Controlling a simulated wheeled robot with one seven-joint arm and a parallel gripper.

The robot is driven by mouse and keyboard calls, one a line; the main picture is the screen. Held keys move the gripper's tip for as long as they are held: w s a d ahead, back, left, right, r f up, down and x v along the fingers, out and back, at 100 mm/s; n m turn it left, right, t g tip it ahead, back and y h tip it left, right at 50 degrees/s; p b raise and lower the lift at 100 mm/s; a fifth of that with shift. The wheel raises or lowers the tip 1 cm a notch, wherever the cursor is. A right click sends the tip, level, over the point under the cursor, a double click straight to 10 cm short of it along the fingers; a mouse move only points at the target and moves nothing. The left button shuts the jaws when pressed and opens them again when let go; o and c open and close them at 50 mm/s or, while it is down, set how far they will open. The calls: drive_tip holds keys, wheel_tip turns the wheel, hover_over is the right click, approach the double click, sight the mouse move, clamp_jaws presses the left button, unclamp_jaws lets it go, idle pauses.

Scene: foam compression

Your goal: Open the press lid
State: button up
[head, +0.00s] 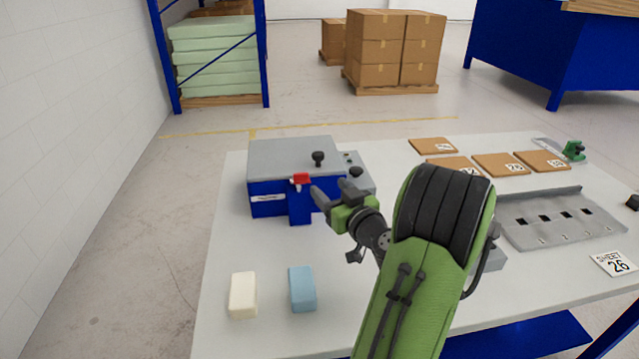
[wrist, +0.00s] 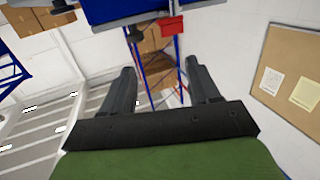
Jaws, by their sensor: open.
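The press is a blue box (head: 266,196) with a grey lid (head: 285,152) lying flat and closed on top. A black knob (head: 318,157) stands on the lid, and a red latch (head: 301,179) sits at its front edge. My gripper (head: 331,191) is open and empty, just in front of the press and a little right of the red latch, apparently not touching it. In the wrist view, the two fingers of my gripper (wrist: 162,80) are spread, with the blue press and red latch (wrist: 168,26) beyond them at the top. My gripper hides part of the press's front right.
A cream foam block (head: 243,295) and a blue foam block (head: 302,289) lie in front of the press. The table's left front is otherwise clear.

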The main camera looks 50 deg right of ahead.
sight(321, 159)
drive_tip(key=shift+m+h, duration=0.6)
drive_tip(key=shift+h, duration=0.2)
drive_tip(key=d+x, duration=0.1)
drive_tip(key=x, duration=0.4)
drive_tip(key=s+d+x, duration=0.1)
drive_tip(key=x, duration=0.4)
drive_tip(key=d+f+x, duration=0.1)
drive_tip(key=x, duration=0.4)
drive_tip(key=shift+s+d+f, duration=0.1)
drive_tip(key=shift+s, duration=0.1)
clamp_jaws()
